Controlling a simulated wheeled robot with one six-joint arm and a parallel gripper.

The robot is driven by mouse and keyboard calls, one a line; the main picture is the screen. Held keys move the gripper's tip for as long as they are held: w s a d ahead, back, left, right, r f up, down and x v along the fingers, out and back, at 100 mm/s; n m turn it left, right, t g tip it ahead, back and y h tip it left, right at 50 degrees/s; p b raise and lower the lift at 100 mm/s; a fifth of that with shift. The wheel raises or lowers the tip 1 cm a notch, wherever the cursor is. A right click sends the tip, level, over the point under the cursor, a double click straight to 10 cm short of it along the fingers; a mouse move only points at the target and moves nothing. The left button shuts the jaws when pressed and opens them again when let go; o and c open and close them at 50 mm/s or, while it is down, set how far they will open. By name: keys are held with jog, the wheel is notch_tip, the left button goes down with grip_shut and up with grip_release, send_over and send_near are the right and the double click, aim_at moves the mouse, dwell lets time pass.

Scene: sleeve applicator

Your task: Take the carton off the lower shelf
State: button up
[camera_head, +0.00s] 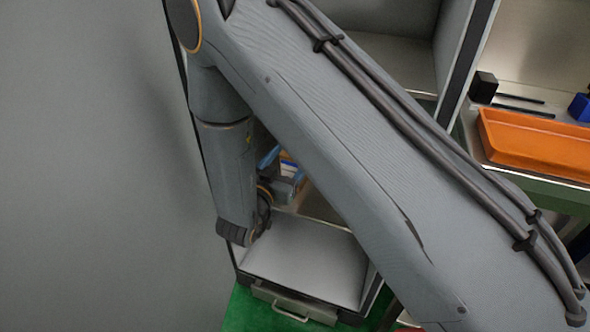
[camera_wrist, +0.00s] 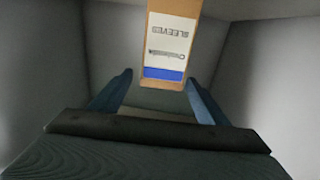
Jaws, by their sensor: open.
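The carton (camera_wrist: 170,45) is brown with a white printed label and a blue band at its lower edge. In the wrist view it is at the top centre, upside down in its lettering, ahead of and between the two blue fingers. My gripper (camera_wrist: 160,95) is open, with a gap on both sides of the carton in the picture. In the head view the carton (camera_head: 288,167) shows only in part, beside my gripper (camera_head: 283,172) inside the cabinet; my arm hides much of both. I cannot tell whether the fingers reach around the carton.
Grey cabinet walls (camera_wrist: 262,62) stand close on both sides of my gripper. A pale panel (camera_head: 310,262) lies low at the cabinet front, above a drawer handle (camera_head: 290,312). An orange tray (camera_head: 535,142) and a black block (camera_head: 483,87) are on the bench at right.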

jog(key=shift+x, duration=1.5)
jog(key=x, duration=0.5)
jog(key=shift+w+f, duration=0.1)
jog(key=shift+f, duration=0.05)
grip_shut()
